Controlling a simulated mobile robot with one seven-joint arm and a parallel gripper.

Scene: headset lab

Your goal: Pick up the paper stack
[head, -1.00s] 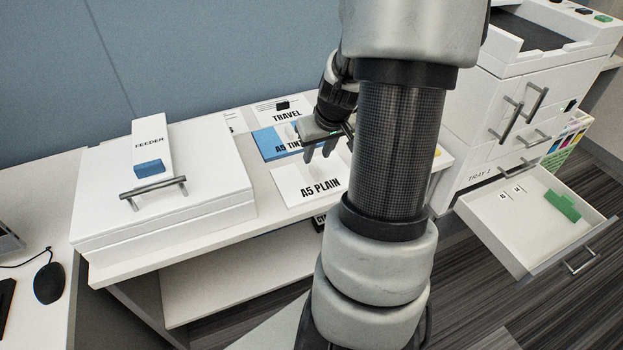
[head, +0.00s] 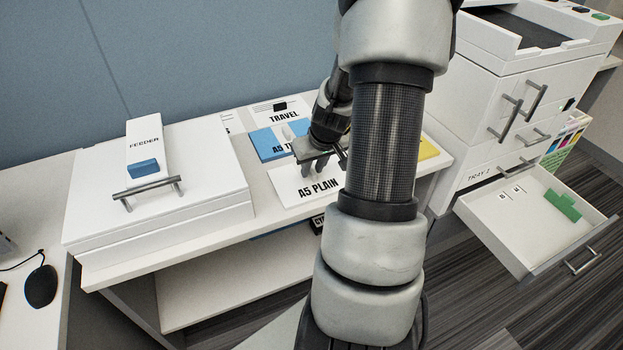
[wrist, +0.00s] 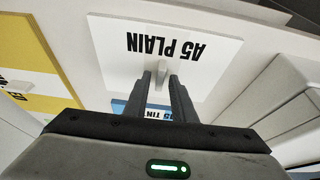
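A white paper stack labelled "A5 PLAIN" (head: 290,187) lies on the shelf top; it also shows upside down in the wrist view (wrist: 210,30). A small pale upright tab (wrist: 162,74) stands on it. My gripper (head: 318,170) is above the back part of this stack, pointing down. In the wrist view the two fingers of my gripper (wrist: 161,80) are apart, with the tab seen between and just beyond their tips. Nothing is held. Whether the fingers touch the tab cannot be told. A blue-and-white "A5 TINT" stack (head: 266,145) lies behind, partly hidden by my gripper.
A "TRAVEL" stack (head: 290,106) lies at the back and a yellow one (head: 428,148) to the right. A white feeder box (head: 205,180) stands at left. At right, a printer's open tray (head: 520,225) holds a green piece (head: 563,204).

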